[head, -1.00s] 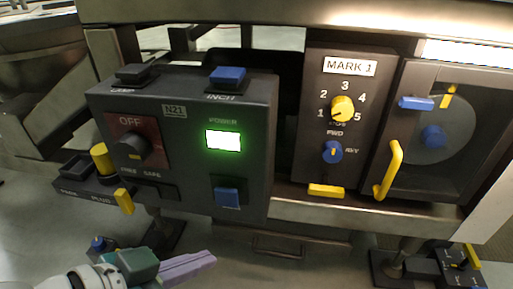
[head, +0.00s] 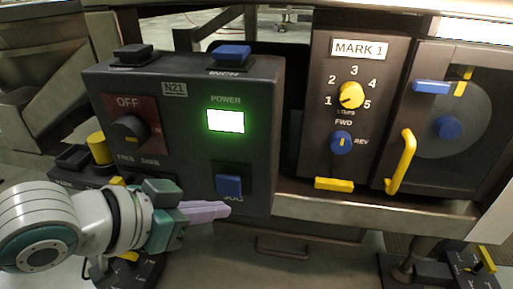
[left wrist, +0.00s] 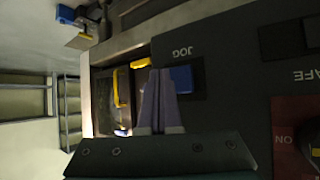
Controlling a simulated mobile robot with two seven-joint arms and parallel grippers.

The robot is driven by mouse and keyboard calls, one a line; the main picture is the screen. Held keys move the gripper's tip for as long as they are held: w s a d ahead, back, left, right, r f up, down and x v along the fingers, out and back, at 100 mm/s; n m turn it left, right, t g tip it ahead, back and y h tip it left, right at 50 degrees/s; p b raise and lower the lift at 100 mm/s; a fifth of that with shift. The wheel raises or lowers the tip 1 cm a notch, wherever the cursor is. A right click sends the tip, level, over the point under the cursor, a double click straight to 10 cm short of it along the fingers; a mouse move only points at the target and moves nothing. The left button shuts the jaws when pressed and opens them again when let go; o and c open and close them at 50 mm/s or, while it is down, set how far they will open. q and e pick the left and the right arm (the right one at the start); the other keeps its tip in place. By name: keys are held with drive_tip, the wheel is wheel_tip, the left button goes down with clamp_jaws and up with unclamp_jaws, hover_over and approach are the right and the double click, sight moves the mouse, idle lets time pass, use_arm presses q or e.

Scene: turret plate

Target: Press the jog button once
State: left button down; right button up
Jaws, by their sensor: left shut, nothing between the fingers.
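The jog button (head: 229,186) is a blue square button low on the front of the dark control box (head: 262,130), below the lit green power window. The label under it is partly covered by my gripper. My left gripper (head: 226,209) is shut and empty, its pale purple fingers just below the button in the head view. In the left wrist view the jog button (left wrist: 181,79) lies just right of the shut fingertips (left wrist: 160,72), with the JOG label beside it. I cannot tell whether the fingertips touch the box. My right gripper is not in view.
A blue inch button (head: 232,51) and a black button (head: 133,52) are on top of the box. An OFF knob (head: 129,129) is on its left. The MARK 1 panel (head: 318,110) and a yellow-handled door (head: 401,160) stand to the right. A metal rail (head: 330,205) runs below.

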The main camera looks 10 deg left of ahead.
sight(233, 192)
use_arm(q)
drive_tip(key=shift+w+b, duration=0.3)
drive_tip(key=shift+w, duration=0.5)
drive_tip(key=shift+w, duration=0.1)
idle(1.4)
drive_tip(key=shift+w, duration=0.35)
drive_tip(key=shift+w+b, duration=0.6)
drive_tip(key=shift+b, duration=0.1)
idle(0.7)
idle(0.4)
drive_tip(key=shift+s+r+p, duration=0.2)
drive_tip(key=shift+s+p, duration=0.4)
drive_tip(key=shift+p, duration=0.3)
drive_tip(key=shift+s, duration=0.25)
drive_tip(key=shift+s+f, duration=0.15)
drive_tip(key=shift+p, duration=0.3)
